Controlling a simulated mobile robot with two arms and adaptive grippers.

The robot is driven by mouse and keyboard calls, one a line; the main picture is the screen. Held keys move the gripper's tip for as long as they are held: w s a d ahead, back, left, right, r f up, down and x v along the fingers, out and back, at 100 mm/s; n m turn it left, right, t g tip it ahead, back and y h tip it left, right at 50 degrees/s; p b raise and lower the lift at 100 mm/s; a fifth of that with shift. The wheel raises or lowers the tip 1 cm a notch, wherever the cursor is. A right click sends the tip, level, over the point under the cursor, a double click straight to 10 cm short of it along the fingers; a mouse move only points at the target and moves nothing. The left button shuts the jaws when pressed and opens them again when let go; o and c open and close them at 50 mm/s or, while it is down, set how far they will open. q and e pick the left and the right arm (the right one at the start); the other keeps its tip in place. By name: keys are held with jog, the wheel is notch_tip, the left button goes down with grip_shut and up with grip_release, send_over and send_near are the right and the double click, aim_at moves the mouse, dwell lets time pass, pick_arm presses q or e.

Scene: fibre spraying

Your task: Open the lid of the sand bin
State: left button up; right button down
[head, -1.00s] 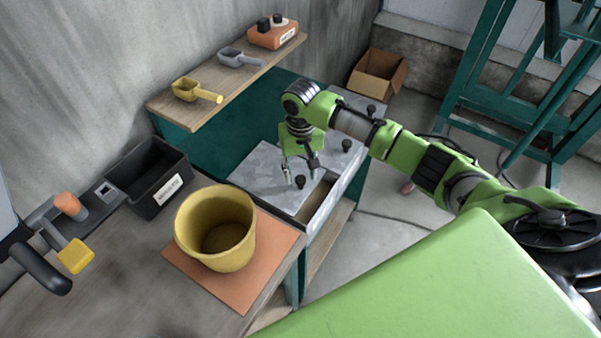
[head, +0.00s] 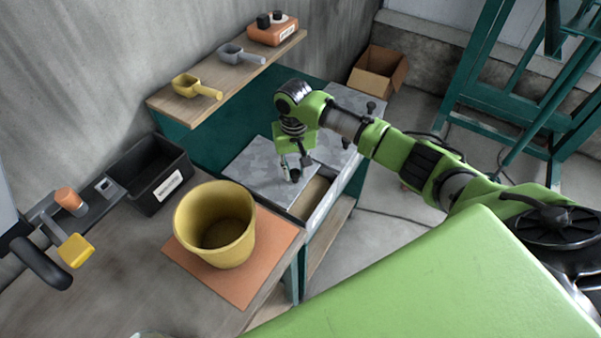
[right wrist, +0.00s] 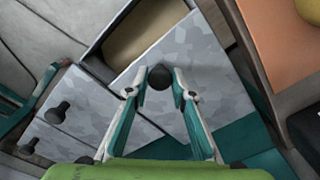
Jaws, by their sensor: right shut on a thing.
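The sand bin (head: 320,215) is a long metal box with grey mottled lids. Its near lid (head: 255,175) has a black knob (head: 294,176) and sits shifted left, baring a gap with tan sand-like contents (head: 311,196). In the right wrist view the opening (right wrist: 145,32) lies beyond the lid (right wrist: 185,60). My right gripper (head: 295,170) points down and is shut on the knob (right wrist: 160,78), one finger on each side. My left gripper is not in view.
A yellow bucket (head: 232,240) stands on an orange mat (head: 270,270) on the bench. A black labelled box (head: 165,192) is behind it. A shelf (head: 240,78) with scoops hangs above. A cardboard box (head: 377,75) and green frame (head: 490,80) stand at the back.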

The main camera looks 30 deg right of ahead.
jog(key=b, duration=0.7)
send_over(260, 163)
jog(key=shift+s+d+f, duration=0.15)
jog(key=shift+s+d, duration=0.1)
jog(key=shift+s, duration=0.05)
jog(key=shift+w+a, duration=0.2)
jog(key=shift+w, duration=0.1)
jog(key=shift+r, duration=0.2)
jog(key=c, duration=1.8)
grip_release()
jog(key=shift+o, duration=0.2)
